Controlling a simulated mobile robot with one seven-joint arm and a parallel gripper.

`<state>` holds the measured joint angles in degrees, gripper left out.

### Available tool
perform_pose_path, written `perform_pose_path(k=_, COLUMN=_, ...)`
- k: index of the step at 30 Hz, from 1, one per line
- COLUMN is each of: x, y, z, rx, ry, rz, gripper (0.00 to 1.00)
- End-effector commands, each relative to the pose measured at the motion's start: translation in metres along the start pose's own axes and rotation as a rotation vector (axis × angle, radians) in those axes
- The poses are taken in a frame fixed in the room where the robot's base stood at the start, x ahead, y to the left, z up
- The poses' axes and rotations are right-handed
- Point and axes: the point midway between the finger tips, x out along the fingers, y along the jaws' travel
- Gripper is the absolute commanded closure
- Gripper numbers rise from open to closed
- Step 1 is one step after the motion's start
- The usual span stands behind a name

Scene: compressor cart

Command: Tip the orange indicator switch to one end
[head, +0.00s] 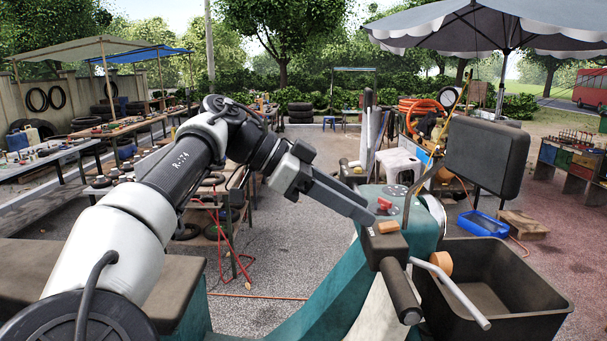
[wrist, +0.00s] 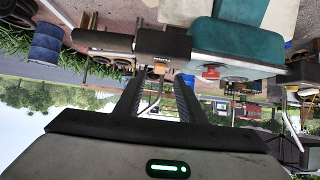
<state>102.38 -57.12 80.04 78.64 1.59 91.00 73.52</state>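The orange indicator switch (head: 389,227) is a small orange block on top of the black control housing (head: 388,243) of a handlebar, beside the teal body.
A black grip (head: 400,292) and a silver lever (head: 452,290) stick out toward me. A red knob (head: 384,204) sits on the teal top behind the switch. A black open bin (head: 530,290) and a dark rectangular panel (head: 487,155) are at right. Paved ground lies left.

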Motion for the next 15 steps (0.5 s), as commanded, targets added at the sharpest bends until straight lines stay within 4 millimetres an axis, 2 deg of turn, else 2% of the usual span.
perform_pose_path(k=3, x=-0.032, y=-0.002, z=-0.002, rx=0.001, ry=0.002, rz=-0.005, gripper=0.64)
perform_pose_path(k=9, x=-0.081, y=-0.001, z=-0.002, rx=0.001, ry=0.004, rz=-0.004, gripper=0.64)
perform_pose_path(k=15, x=-0.118, y=-0.001, z=-0.003, rx=0.001, ry=0.002, rz=-0.002, gripper=0.64)
